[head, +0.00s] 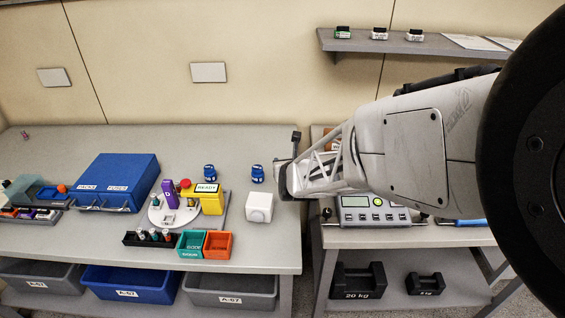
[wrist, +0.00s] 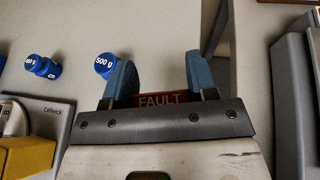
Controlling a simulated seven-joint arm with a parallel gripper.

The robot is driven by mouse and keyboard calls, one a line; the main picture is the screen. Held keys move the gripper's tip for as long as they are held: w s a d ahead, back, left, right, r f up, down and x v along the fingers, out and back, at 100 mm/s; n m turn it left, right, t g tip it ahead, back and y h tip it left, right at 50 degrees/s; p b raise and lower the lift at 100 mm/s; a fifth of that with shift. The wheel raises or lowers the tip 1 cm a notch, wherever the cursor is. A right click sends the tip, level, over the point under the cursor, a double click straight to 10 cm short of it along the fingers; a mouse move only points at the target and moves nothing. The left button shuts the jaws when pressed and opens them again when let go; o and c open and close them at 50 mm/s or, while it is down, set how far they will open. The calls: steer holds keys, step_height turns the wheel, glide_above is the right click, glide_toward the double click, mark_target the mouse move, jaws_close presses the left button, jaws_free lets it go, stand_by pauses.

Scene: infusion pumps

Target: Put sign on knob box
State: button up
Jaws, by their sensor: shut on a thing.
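My gripper (head: 287,168) is at the right end of the left table, raised above it, right of a blue weight. In the wrist view my gripper (wrist: 160,76) has its two blue fingers around a red sign (wrist: 160,99) reading FAULT, and is shut on it. The sign is partly hidden behind the gripper body and cannot be made out in the head view. A white box with a round front (head: 259,207), perhaps the knob box, stands on the table below and left of the gripper. A yellow box (head: 211,202) bears a READY sign (head: 207,188).
Two blue weights (head: 210,172) (head: 257,173) stand behind the boxes; one reads 500 g (wrist: 105,65) in the wrist view. A blue case (head: 118,180), teal bin (head: 191,243) and orange bin (head: 218,243) are left. A gap separates the tables; a scale (head: 370,211) is right.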

steer(key=shift+s+a+r, duration=0.2)
steer(key=shift+s, duration=0.1)
steer(key=s+r+m+h, duration=0.1)
steer(key=s+r, duration=0.2)
steer(key=s, duration=0.9)
steer(key=s+r+m+h, duration=0.1)
steer(key=s+r, duration=0.2)
steer(key=s, duration=0.9)
steer(key=shift+s+a+h, duration=0.25)
steer(key=shift+a+h, duration=0.05)
steer(key=shift+a, duration=0.1)
steer(key=shift+w, duration=0.1)
glide_above(260, 196)
steer(key=shift+f, duration=0.7)
steer(key=shift+f, duration=1.75)
